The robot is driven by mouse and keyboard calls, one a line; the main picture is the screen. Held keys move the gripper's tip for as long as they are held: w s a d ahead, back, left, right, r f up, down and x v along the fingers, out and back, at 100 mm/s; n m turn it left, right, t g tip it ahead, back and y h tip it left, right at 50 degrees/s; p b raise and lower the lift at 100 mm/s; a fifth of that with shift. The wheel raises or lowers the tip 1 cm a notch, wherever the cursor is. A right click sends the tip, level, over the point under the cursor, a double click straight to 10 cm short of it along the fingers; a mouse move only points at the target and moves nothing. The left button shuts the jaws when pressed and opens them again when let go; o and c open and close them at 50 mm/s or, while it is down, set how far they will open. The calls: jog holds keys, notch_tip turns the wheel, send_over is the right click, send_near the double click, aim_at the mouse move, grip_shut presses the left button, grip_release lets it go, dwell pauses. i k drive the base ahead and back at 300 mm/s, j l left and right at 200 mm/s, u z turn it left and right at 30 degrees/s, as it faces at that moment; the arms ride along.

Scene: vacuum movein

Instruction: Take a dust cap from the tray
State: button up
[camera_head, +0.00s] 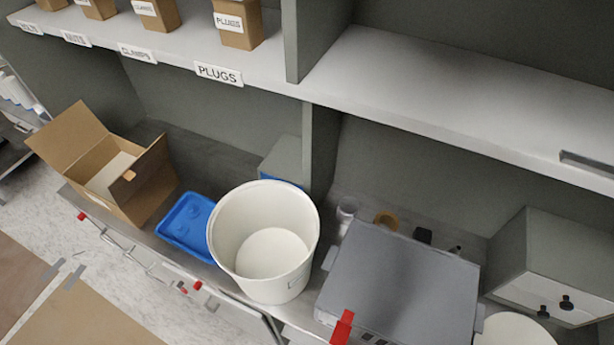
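A shallow blue tray (176,235) lies on the grey lower counter, between the open cardboard box and the white bucket. Low rounded blue shapes (193,208) show inside it, the same colour as the tray. I cannot tell whether they are dust caps or part of the tray. The bucket stands close against the tray's right side and hides part of that area. My gripper is not in view.
The open cardboard box (148,181) stands left of the tray, the white bucket (290,284) right. Farther right are a grey case (405,280) with red tape and a grey cabinet (560,265). An upper shelf (430,95) overhangs the counter, with labelled boxes (237,24).

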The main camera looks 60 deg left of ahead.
aim_at(180, 230)
jog(key=u, duration=3.3)
jog(key=i+j+z, duration=0.45)
jog(key=j, duration=0.15)
jog(key=i+j+z, duration=0.45)
jog(key=j, duration=0.3)
jog(key=k, duration=0.1)
